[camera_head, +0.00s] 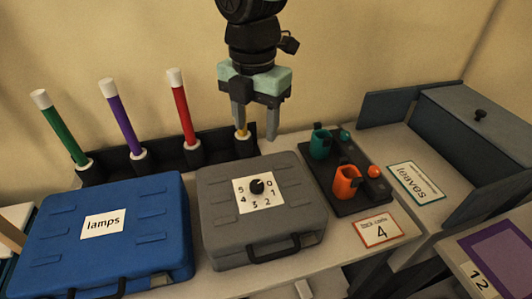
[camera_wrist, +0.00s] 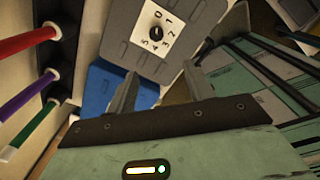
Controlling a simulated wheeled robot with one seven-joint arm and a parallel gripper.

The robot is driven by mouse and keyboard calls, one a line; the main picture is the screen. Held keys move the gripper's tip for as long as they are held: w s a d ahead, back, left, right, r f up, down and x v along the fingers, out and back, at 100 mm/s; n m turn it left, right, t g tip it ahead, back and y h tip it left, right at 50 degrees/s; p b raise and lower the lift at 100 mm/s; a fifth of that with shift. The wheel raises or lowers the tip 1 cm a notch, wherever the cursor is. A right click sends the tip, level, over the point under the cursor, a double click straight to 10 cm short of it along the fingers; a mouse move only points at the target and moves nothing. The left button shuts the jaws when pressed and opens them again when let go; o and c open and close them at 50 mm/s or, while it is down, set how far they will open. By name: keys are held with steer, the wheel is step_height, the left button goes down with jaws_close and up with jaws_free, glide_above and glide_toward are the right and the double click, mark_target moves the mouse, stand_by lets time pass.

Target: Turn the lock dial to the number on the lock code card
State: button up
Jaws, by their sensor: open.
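The grey case (camera_head: 215,225) lies flat on the table with a black handle at its front. On its lid is a white dial plate with numbers 0 to 5 and a black lock dial (camera_head: 257,186). The dial also shows in the wrist view (camera_wrist: 155,34); I cannot tell clearly which number it points to. The lock code card (camera_head: 381,232), orange-edged, lies right of the case and reads 4. My gripper (camera_head: 257,132) is open and empty, above and behind the case, apart from the dial. Its fingers also show in the wrist view (camera_wrist: 160,75).
A blue case (camera_head: 60,240) labelled lamps stands left. Behind are green, purple and red sticks in a dark rack (camera_head: 215,143); a further holder is partly behind my gripper. Right are a dark tray (camera_head: 345,208) with teal and orange cups, a leaves card (camera_head: 414,181) and a grey-blue box (camera_head: 470,120).

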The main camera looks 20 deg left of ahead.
mark_target(257, 184)
steer(key=shift+n, duration=0.3)
steer(key=f+p, duration=0.1)
steer(key=f, duration=0.4)
steer(key=f+p, duration=0.1)
steer(key=f, duration=0.5)
steer(key=w+f+p, duration=0.1)
steer(key=f, duration=0.5)
steer(key=shift+a+f, duration=0.2)
steer(key=shift+a, duration=0.05)
steer(key=c, duration=1)
